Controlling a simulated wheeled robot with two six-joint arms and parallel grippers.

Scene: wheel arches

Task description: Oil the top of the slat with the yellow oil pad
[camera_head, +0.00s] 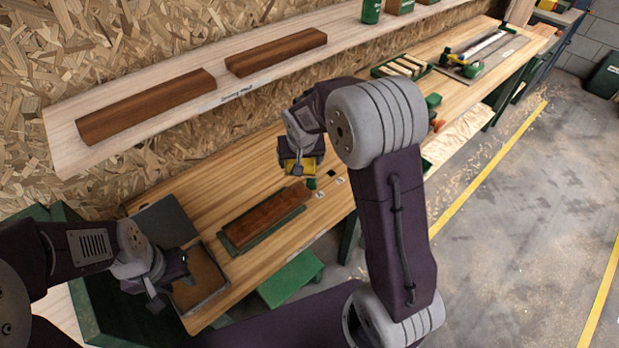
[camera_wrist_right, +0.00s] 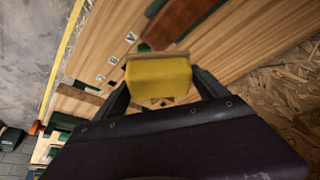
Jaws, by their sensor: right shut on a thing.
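The reddish-brown wooden slat (camera_head: 265,217) lies flat in a green holder (camera_head: 232,247) on the workbench. My right gripper (camera_head: 299,172) is shut on the yellow oil pad (camera_head: 308,163), held above the bench beyond the far right end of the slat. In the right wrist view the yellow pad (camera_wrist_right: 158,78) sits between both fingers, with a tan strip along its far edge. Part of the slat (camera_wrist_right: 180,22) shows behind it, apart from the pad. My left gripper (camera_head: 172,284) is empty and its fingers look apart, over the edge of a shallow brown-bottomed tray (camera_head: 222,290).
Two brown slats (camera_head: 148,105) (camera_head: 276,52) lie on the shelf (camera_head: 75,150) above the bench. A dark lid-like panel (camera_head: 165,222) is behind the tray. A green step (camera_head: 291,279) stands below the bench front. Small labelled squares (camera_head: 327,182) lie right of the slat.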

